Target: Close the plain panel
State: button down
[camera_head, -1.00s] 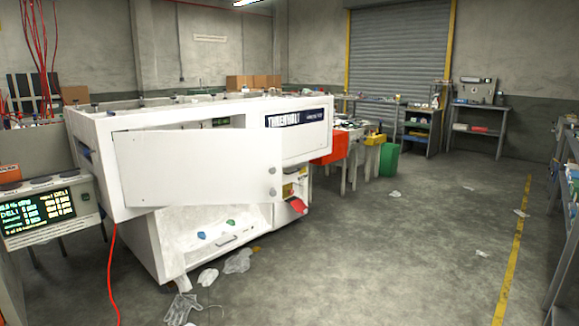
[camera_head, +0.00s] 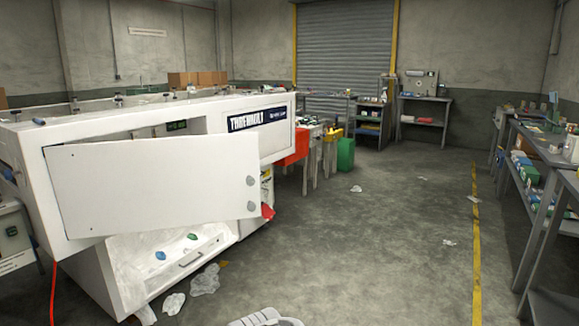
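The plain panel (camera_head: 150,188) is a blank white door on the front of the white machine (camera_head: 110,120). It stands open, swung out from the machine's front, with two round grey knobs near its right edge. An opening shows above and behind it. The left edge of the panel lies close to the machine's front frame. A light grey part at the bottom edge (camera_head: 265,320) seems to be part of my arm; its fingers are not visible, and it is well apart from the panel.
An open lower bay (camera_head: 165,262) with blue and green scraps lies under the panel. Crumpled plastic (camera_head: 205,280) lies on the floor in front. Red and green bins (camera_head: 345,154) stand beyond the machine. Shelves (camera_head: 535,190) line the right.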

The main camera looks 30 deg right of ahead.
aim_at(114, 187)
jog(key=z, duration=0.05)
jog(key=i, duration=0.9)
jog(key=u, duration=0.4)
